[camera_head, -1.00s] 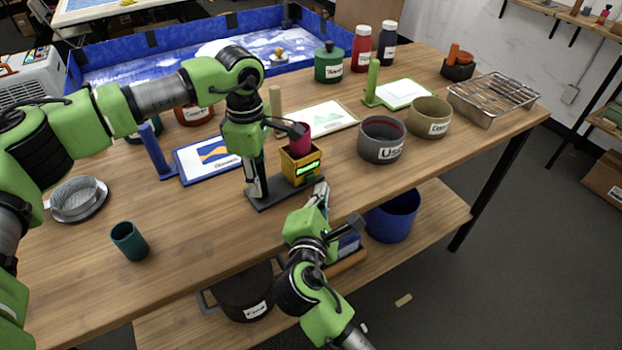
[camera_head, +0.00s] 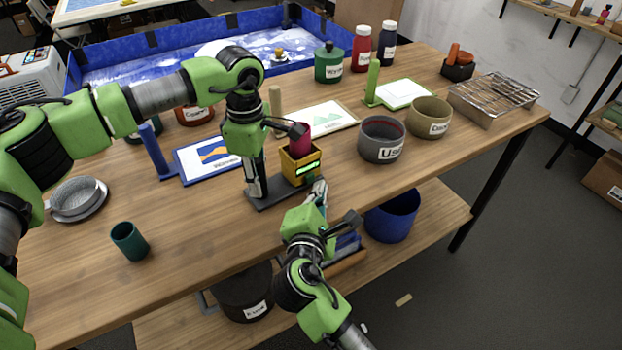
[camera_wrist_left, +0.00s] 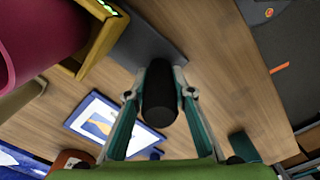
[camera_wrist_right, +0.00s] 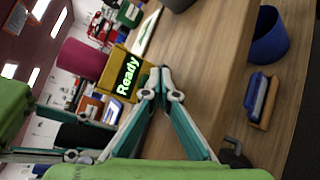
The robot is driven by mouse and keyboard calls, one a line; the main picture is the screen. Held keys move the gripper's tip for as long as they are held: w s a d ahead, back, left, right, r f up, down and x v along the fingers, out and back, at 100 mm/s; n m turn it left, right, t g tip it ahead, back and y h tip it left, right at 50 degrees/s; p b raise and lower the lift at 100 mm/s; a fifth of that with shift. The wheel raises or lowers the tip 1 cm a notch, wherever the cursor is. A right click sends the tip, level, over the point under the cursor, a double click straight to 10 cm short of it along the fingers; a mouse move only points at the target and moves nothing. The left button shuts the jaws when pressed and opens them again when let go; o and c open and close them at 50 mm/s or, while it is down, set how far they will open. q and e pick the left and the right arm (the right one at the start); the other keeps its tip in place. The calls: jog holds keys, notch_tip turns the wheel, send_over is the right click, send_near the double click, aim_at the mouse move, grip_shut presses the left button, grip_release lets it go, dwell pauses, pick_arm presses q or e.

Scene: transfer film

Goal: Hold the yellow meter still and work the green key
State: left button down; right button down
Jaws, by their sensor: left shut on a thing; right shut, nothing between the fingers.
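The yellow meter (camera_head: 302,168) stands on a dark grey base plate (camera_head: 270,200) near the table's front edge, a magenta cup-like part (camera_head: 300,138) on top. Its lit display reads "Ready" in the right wrist view (camera_wrist_right: 128,77). My left gripper (camera_head: 256,186) is shut on a black upright post (camera_wrist_left: 160,95) at the left of the plate, beside the meter. My right gripper (camera_head: 319,187) is shut and empty, its tips close to the meter's lower front; I cannot tell whether they touch. I cannot make out the green key; the fingertips may hide it.
A grey bowl (camera_head: 381,142) and a tan bowl (camera_head: 429,118) stand right of the meter. A blue-framed picture (camera_head: 205,160) lies to the left. A green cup (camera_head: 129,241) stands at front left. A blue bin (camera_head: 392,216) is on the lower shelf.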

aim_at(333, 215)
jog(key=shift+w+a, duration=0.1)
jog(key=shift+w, duration=0.05)
dwell(0.5)
jog(key=shift+w+a, duration=0.15)
jog(key=shift+w+a, duration=0.35)
jog(key=shift+w, duration=0.1)
dwell(1.0)
jog(key=shift+s+d, duration=0.1)
jog(key=shift+s, duration=0.05)
jog(key=shift+s+d, duration=0.5)
jog(key=shift+s, duration=0.15)
jog(key=shift+s+d, duration=0.8)
jog(key=shift+s, duration=0.2)
jog(key=shift+s+d, duration=0.8)
jog(key=shift+s, duration=0.15)
